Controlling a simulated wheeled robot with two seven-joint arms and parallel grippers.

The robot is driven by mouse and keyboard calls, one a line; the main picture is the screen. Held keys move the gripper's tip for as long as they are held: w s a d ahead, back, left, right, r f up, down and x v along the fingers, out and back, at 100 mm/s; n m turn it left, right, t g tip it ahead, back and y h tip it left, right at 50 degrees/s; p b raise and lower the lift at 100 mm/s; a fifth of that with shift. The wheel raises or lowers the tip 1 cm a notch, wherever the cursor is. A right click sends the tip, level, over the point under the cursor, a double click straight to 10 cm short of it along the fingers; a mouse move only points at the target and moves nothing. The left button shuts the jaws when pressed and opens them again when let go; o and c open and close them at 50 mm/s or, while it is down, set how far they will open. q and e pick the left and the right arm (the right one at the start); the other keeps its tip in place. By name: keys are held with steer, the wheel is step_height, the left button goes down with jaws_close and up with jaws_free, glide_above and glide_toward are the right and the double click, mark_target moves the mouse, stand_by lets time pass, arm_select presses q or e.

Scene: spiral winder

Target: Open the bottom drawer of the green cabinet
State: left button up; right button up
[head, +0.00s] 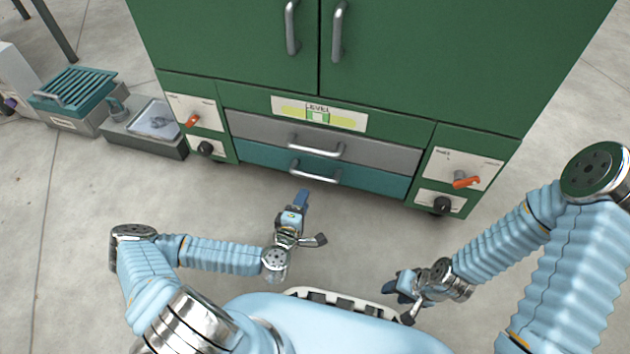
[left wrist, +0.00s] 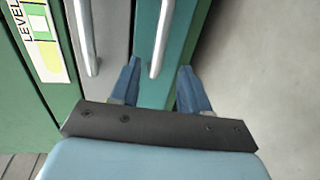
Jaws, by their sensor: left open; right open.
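The green cabinet (head: 415,60) stands ahead of me. Its bottom drawer (head: 255,157) is teal and shut, with a silver bar handle (head: 315,179). In the left wrist view the teal drawer front (left wrist: 147,25) and its handle (left wrist: 162,35) show up close. My left gripper (head: 304,192) is open and empty just in front of this handle. In the left wrist view its blue fingers (left wrist: 159,65) lie either side of the handle's near end; I cannot tell whether the bar is between them in depth. My right gripper (head: 392,284) is open and empty, low near my body.
A grey drawer (head: 255,130) with its own handle (head: 318,150) sits just above, shut. Side panels carry orange levers (head: 466,182) and black knobs (head: 442,204). Grey-teal boxes (head: 75,95) stand on the floor at left. The floor before the cabinet is clear.

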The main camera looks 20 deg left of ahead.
mark_target(313, 179)
arm_select(q)
steer(key=w, duration=0.4)
steer(key=w+f+b, duration=0.1)
steer(key=w, duration=0.2)
steer(key=w+f+b, duration=0.1)
steer(key=w, duration=0.3)
steer(key=shift+w+d+f, duration=0.2)
steer(key=shift+w, duration=0.1)
jaws_close()
